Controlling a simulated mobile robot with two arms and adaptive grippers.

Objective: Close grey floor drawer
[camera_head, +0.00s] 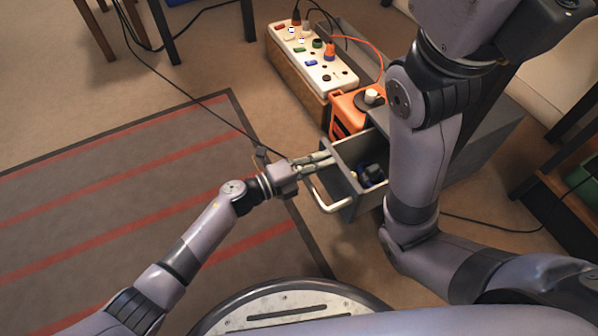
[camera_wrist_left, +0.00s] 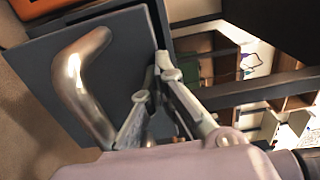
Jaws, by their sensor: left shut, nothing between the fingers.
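The grey floor drawer (camera_head: 345,186) is pulled out of its low grey cabinet (camera_head: 485,128), and its inside shows from above. Its pale bar handle (camera_head: 325,203) is on the front panel, which also shows close up in the left wrist view (camera_wrist_left: 128,62) with the handle (camera_wrist_left: 78,88). My left gripper (camera_head: 326,159) is shut and empty at the upper end of the drawer front, beside the handle and not around it. In the left wrist view its fingertips (camera_wrist_left: 154,78) are at the panel's edge; I cannot tell whether they touch. My right gripper is not in view.
A dark blue item (camera_head: 373,174) lies in the drawer. An orange box (camera_head: 347,112) and a white power strip (camera_head: 305,58) on a wooden block stand behind it. My right arm hides part of the cabinet. A striped rug (camera_head: 130,190) lies left, with a cable across it.

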